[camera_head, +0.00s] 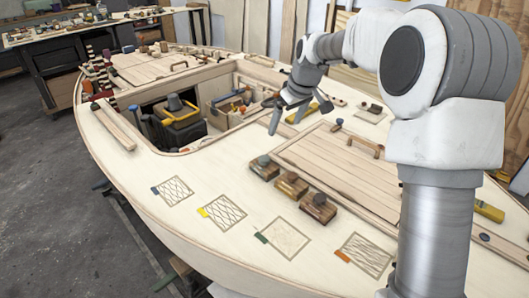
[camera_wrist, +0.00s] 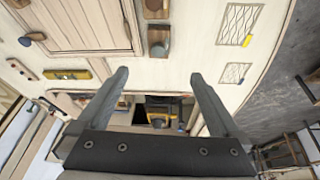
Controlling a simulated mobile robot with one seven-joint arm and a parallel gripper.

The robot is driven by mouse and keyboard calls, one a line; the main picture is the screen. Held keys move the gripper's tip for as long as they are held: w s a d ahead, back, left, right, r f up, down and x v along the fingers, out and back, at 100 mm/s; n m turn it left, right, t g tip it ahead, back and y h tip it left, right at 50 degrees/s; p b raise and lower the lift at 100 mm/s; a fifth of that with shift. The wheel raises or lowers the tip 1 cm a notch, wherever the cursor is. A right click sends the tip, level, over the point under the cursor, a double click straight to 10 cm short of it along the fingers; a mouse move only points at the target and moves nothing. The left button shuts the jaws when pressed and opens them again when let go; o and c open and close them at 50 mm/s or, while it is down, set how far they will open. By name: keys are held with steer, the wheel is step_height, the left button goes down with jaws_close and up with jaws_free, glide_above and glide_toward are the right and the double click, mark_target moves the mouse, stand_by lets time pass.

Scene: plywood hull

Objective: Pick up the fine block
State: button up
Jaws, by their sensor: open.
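I see no readable label, so I cannot tell which is the fine block. The wrist view shows the grey-teal one (camera_wrist: 158,40) beyond my fingertips and part of another (camera_wrist: 155,8) at the top edge. My gripper (camera_head: 287,118) is open and empty above the deck, behind the row; its fingers also show in the wrist view (camera_wrist: 160,75).
Several hatched squares with coloured tags, one with a yellow tag (camera_head: 224,211), lie along the near deck. An open cockpit holds a yellow-and-black toolbox (camera_head: 182,122). A raised plank hatch (camera_head: 335,165) with a handle borders the blocks.

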glide_toward(262, 156)
steer(key=shift+n+y, duration=0.4)
steer(key=f, duration=0.2)
steer(key=f+b, duration=0.1)
steer(key=f, duration=0.3)
steer(key=shift+w+d+f+b, duration=0.1)
steer(key=shift+w+d+b, duration=0.25)
steer(key=shift+w+b, duration=0.05)
steer(key=shift+a+x, duration=0.2)
steer(key=shift+x, duration=2.4)
steer(key=c, duration=1.4)
step_height(262, 156, up, 4)
steer(key=shift+r, duration=0.1)
steer(key=s+d+r, duration=0.2)
steer(key=s, duration=0.1)
steer(key=s+d+r, duration=0.2)
steer(key=s, duration=0.1)
steer(key=s+d+r, duration=0.1)
steer(key=s+r, duration=0.2)
steer(key=s, duration=0.1)
steer(key=shift+s+d, duration=0.1)
steer(key=shift+d, duration=0.3)
